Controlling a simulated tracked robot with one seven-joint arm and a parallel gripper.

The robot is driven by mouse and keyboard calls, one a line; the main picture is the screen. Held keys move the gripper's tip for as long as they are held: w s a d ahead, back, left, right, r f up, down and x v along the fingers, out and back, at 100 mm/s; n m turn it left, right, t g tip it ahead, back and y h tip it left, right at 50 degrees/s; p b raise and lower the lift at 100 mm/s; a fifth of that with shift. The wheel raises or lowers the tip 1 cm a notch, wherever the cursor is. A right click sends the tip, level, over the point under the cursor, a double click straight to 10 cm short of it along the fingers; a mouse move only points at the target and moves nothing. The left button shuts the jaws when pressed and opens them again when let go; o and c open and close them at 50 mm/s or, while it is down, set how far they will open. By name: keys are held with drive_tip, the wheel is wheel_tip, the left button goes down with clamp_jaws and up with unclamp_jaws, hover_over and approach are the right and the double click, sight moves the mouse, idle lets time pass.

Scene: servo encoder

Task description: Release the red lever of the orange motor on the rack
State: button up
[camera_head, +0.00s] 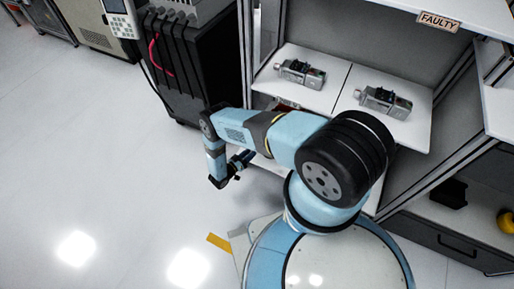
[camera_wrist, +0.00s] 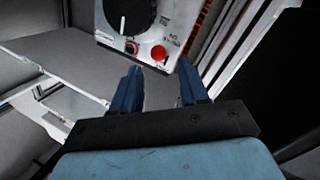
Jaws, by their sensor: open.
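My gripper (camera_head: 243,160) is beside the rack's lower left, below the shelf. In the wrist view my gripper (camera_wrist: 161,72) has its two blue fingers apart with nothing between them. Just beyond the fingertips is a white panel (camera_wrist: 183,12) with a black dial (camera_wrist: 128,14) and a small round red part (camera_wrist: 158,52). I cannot tell whether this red part is the lever. No orange motor shows clearly; my arm hides part of the rack's lower levels.
Two grey motors, a left one (camera_head: 301,73) and a right one (camera_head: 384,101), lie on white rack shelves under a "FAULTY" sign (camera_head: 438,21). A black cabinet (camera_head: 203,72) with cables stands left of the rack. A yellow object (camera_head: 505,221) is at far right. Floor at left is clear.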

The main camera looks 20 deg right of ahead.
drive_tip(key=shift+x, duration=3.4)
drive_tip(key=shift+w, duration=0.1)
drive_tip(key=shift+c, duration=0.2)
drive_tip(key=shift+a, duration=0.1)
clamp_jaws()
